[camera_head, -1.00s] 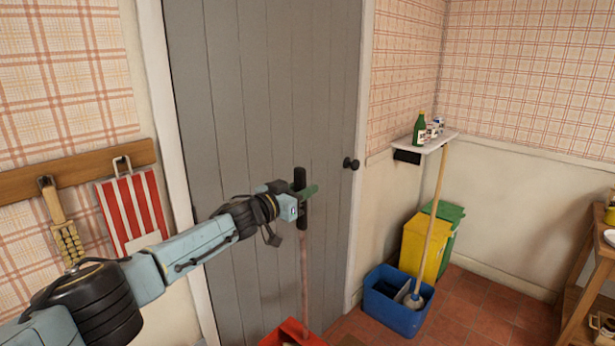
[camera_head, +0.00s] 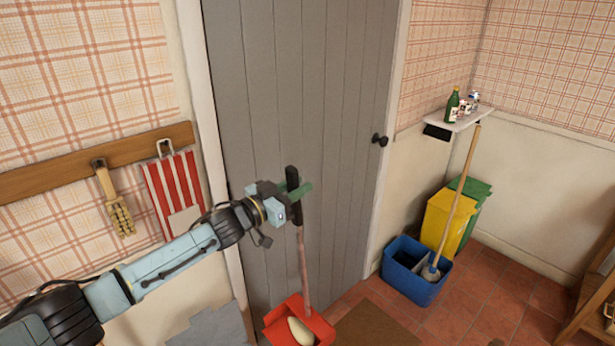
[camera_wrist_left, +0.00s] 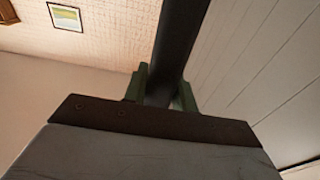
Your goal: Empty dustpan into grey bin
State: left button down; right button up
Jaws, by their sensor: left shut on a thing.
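A red long-handled dustpan (camera_head: 318,329) hangs low in front of the grey door, with a pale, rounded object (camera_head: 300,331) in its pan. My left gripper (camera_head: 296,190) is shut on the black grip at the top of the dustpan's handle (camera_head: 303,262). In the left wrist view, the dark handle (camera_wrist_left: 178,45) stands between the green fingers (camera_wrist_left: 160,92). Whether the pan touches the floor is cut off by the picture's lower edge. No grey bin is clearly identifiable; a grey shape (camera_head: 212,328) lies low by the door frame. My right gripper is out of view.
A blue mop bucket (camera_head: 415,285), a yellow bin (camera_head: 437,225) and a green bin (camera_head: 474,192) stand by the right wall, below a small shelf (camera_head: 460,118) with bottles. A brown mat (camera_head: 375,325) lies on the tiles. A wooden shelf unit (camera_head: 590,300) is at the right edge.

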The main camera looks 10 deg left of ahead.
pick_arm(q)
jog(key=s+a+f+t+h+b, duration=0.2)
jog(key=s+a+f, duration=0.1)
jog(key=s+a, duration=1.3)
jog(key=s+a+f+t+h+b, duration=0.2)
jog(key=s+a+t+h+b, duration=0.1)
jog(key=s+a, duration=1.3)
jog(key=s, duration=0.5)
jog(key=shift+s+f+b, duration=0.3)
jog(key=shift+f, duration=0.1)
dwell(0.4)
